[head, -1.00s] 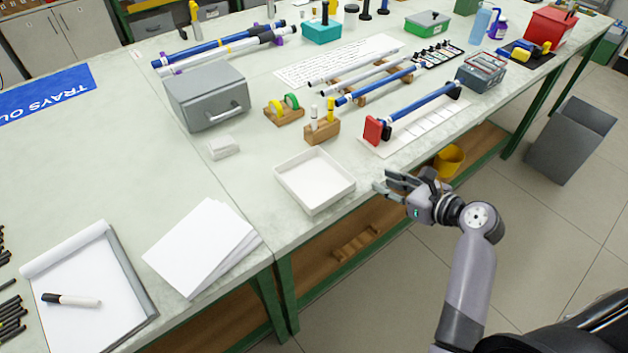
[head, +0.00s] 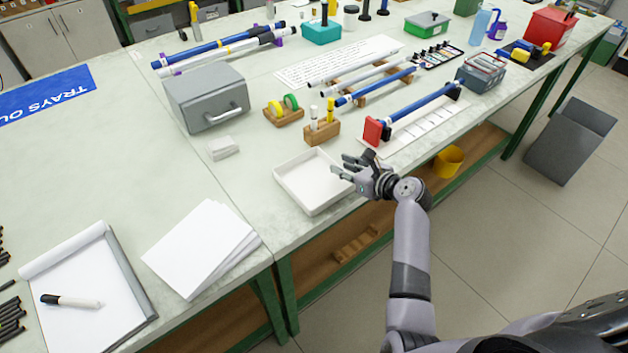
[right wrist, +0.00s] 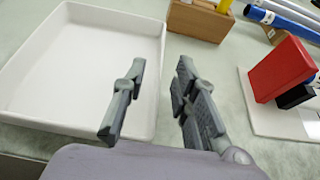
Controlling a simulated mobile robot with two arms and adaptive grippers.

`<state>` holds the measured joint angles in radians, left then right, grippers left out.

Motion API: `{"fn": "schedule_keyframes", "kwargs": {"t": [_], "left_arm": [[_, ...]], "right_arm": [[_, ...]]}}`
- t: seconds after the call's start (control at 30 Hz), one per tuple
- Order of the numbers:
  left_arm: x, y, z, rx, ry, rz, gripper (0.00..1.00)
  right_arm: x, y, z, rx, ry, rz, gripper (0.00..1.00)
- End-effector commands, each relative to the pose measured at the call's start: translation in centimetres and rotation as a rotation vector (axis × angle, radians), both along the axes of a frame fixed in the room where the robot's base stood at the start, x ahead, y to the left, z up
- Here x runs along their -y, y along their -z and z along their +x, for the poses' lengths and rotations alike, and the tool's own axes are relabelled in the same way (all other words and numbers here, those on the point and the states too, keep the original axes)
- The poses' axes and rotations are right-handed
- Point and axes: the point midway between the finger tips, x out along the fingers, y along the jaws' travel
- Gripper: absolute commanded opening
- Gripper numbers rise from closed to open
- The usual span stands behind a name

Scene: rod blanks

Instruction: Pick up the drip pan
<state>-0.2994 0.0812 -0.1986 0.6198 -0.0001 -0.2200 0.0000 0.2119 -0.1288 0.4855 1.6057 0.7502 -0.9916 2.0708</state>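The drip pan is a shallow white square tray (head: 305,186) on the bench near its front edge, empty. It also shows in the right wrist view (right wrist: 75,75), at the left. My right gripper (head: 348,168) is at the pan's right side. In the right wrist view my right gripper (right wrist: 160,92) is open with nothing between its fingers but the pan's right wall lying in line with the gap. One finger shows over the pan's inside, the other outside it. I cannot tell whether they touch the wall. My left gripper is not in view.
A wooden block with upright markers (head: 322,132) stands behind the pan. A red end block (head: 373,131) on a white board is close at the right. A small white block (head: 222,148) and paper sheets (head: 200,245) lie left.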

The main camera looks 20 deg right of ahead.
Motion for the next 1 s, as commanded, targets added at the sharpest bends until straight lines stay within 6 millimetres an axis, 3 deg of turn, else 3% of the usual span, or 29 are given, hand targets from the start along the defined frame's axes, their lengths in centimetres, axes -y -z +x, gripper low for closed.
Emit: {"fn": "schedule_keyframes", "kwargs": {"t": [0.17,0.43,0.83,1.0], "left_arm": [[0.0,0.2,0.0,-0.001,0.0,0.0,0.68],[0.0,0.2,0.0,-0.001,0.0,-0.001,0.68],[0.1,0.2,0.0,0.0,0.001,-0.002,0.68],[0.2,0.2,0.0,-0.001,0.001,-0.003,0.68]], "right_arm": [[-0.6,0.8,1.7,0.0,0.0,0.001,0.27],[-0.7,0.9,1.9,0.0,0.001,0.0,0.27],[-0.7,0.9,1.9,-0.001,0.0,0.0,0.0],[-0.7,0.9,1.9,-0.001,0.0,0.0,0.0]]}}
